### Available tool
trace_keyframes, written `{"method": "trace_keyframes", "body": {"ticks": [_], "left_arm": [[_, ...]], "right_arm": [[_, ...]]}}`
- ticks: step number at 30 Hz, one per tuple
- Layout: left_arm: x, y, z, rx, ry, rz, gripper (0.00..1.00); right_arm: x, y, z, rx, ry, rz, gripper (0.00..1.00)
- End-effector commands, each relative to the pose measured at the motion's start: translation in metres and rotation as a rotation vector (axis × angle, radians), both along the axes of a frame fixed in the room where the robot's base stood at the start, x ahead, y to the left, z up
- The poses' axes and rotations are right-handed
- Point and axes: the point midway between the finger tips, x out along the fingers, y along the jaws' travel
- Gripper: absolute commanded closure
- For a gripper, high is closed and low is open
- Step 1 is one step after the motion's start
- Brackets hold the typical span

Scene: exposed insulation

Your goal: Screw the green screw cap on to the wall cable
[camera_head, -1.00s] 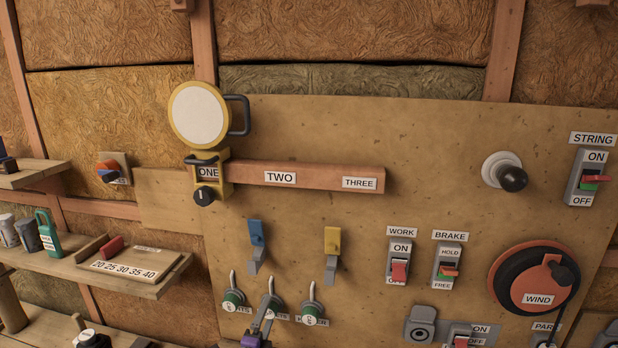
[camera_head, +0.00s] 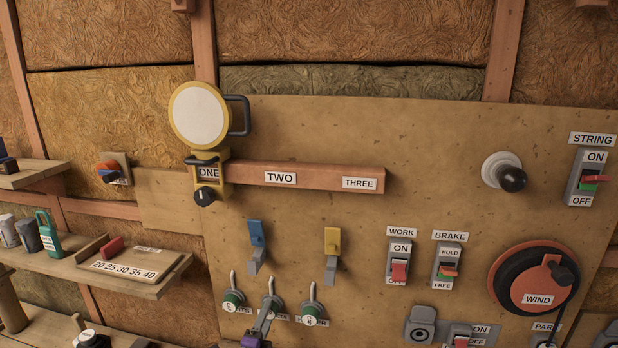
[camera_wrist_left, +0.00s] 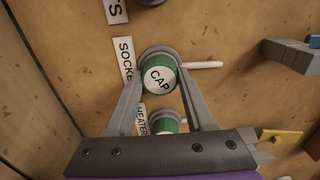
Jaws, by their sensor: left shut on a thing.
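A green screw cap (camera_wrist_left: 159,80) marked "CAP" sits on the middle wall cable, beside a partly hidden label that starts "SOCKE". My left gripper (camera_wrist_left: 160,92) has its grey fingers on both sides of this cap and is shut on it. A light cable end (camera_wrist_left: 203,64) sticks out beside the cap. In the head view the fingers partly hide the middle cap (camera_head: 271,302). Similar green caps sit on the left cable (camera_head: 234,297) and the right cable (camera_head: 311,309). My right gripper is not in view.
Blue (camera_head: 257,233) and yellow (camera_head: 332,242) levers are on the panel above the cables. WORK (camera_head: 399,261) and BRAKE (camera_head: 447,264) switches are to the right. A wooden shelf (camera_head: 150,290) stands out at the left.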

Motion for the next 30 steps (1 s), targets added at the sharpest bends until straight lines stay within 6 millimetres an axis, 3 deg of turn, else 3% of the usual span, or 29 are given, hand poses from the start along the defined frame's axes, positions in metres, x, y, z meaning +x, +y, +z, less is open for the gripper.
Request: {"method": "trace_keyframes", "body": {"ticks": [14, 30], "left_arm": [[0.003, 0.000, 0.002, 0.004, -0.004, -0.001, 1.00], [0.005, -0.001, 0.004, 0.289, -0.062, -0.002, 1.00]], "right_arm": [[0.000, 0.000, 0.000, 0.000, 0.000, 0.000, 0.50], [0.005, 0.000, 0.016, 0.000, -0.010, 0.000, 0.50]]}}
